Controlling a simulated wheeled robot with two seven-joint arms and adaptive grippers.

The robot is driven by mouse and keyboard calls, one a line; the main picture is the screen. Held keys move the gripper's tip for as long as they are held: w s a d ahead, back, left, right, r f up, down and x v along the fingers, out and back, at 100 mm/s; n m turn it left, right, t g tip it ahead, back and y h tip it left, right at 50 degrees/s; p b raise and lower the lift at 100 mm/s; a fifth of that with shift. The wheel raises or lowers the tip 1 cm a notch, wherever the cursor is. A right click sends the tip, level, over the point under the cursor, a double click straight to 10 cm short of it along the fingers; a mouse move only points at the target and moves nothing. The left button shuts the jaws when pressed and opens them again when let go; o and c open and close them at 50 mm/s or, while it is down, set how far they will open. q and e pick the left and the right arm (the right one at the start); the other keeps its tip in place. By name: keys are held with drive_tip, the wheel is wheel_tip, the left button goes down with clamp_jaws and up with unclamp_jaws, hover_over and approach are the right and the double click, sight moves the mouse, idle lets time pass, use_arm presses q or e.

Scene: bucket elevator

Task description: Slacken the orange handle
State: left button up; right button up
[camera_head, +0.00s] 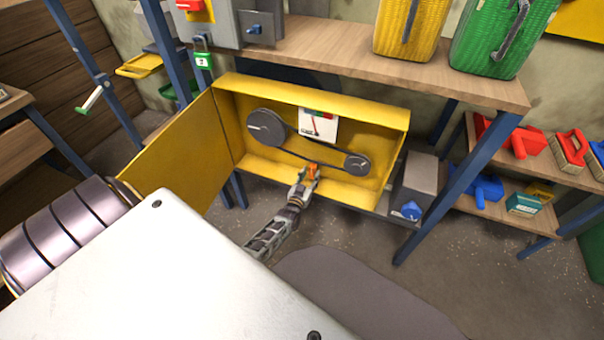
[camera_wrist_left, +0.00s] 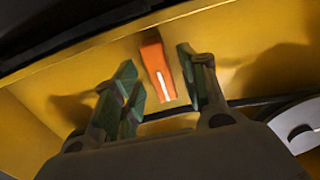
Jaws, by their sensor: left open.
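The orange handle (camera_head: 313,171) is inside the yellow box (camera_head: 309,93), below the belt and between its two pulleys. In the left wrist view the orange handle (camera_wrist_left: 158,72) has a white stripe along its face. My left gripper (camera_head: 303,178) is at the handle, its arm reaching in from below. In the left wrist view its open fingers (camera_wrist_left: 158,88) stand on either side of the handle, with gaps visible on both sides. My right gripper is not seen in either view.
The yellow box has its door (camera_head: 184,152) swung open to the left. A large grey pulley (camera_head: 266,127) and a small pulley (camera_head: 357,164) carry a dark belt. A card (camera_head: 318,124) hangs on the back wall. A workbench top (camera_head: 400,72) lies above, and a blue leg (camera_head: 455,188) stands right.

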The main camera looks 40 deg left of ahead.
use_arm(q)
drive_tip(key=v, duration=0.8)
drive_tip(key=shift+s, duration=0.35)
idle(0.6)
